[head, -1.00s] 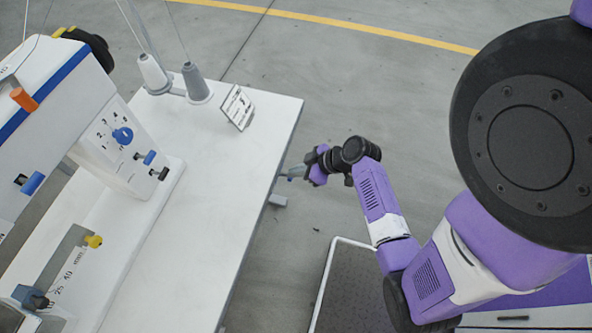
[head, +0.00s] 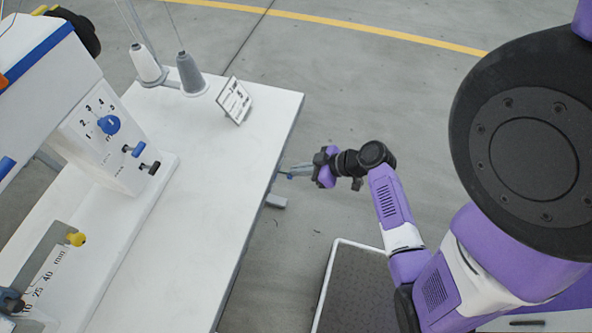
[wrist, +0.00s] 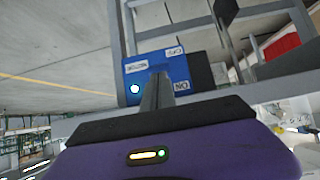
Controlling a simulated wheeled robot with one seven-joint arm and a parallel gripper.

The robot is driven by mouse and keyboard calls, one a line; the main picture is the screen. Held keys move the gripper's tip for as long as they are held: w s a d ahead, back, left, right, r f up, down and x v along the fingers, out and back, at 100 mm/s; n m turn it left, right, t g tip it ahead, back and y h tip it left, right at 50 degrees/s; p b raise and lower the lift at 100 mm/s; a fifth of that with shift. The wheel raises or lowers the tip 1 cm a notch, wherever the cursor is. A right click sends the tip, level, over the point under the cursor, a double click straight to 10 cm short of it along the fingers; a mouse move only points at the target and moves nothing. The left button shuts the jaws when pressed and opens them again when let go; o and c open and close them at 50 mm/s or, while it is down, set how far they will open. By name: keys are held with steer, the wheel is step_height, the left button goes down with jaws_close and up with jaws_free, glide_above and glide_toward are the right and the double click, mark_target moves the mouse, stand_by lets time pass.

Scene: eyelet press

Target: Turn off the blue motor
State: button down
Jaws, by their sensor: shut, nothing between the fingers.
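The blue motor switch box (wrist: 178,66) shows in the wrist view, with upside-down labels reading OFF, MOTOR and ON. A small pale lamp (wrist: 135,89) on its face is lit. My gripper (wrist: 160,78) is shut and empty, with its fingers in front of the box's face, between the lamp and the ON label. The fingers hide part of the face, including any button or lever behind them. I cannot tell whether they touch it. In the head view my gripper (head: 286,171) is at the table's right edge, and the box cannot be made out clearly.
The white table (head: 200,215) carries the white eyelet press (head: 75,160) with a blue dial (head: 109,124). Thread cones (head: 190,74) and a small sign (head: 234,101) stand at the back. A dark mat with a white rim (head: 365,290) lies right of the table. A grey frame (wrist: 128,30) surrounds the box.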

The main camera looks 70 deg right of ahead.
steer(key=f+t+b, duration=0.2)
steer(key=b, duration=0.4)
steer(key=s+f+t+b, duration=0.1)
steer(key=f+t+b, duration=0.1)
steer(key=b, duration=0.5)
steer(key=shift+f+b, duration=0.2)
steer(key=shift+b, duration=0.3)
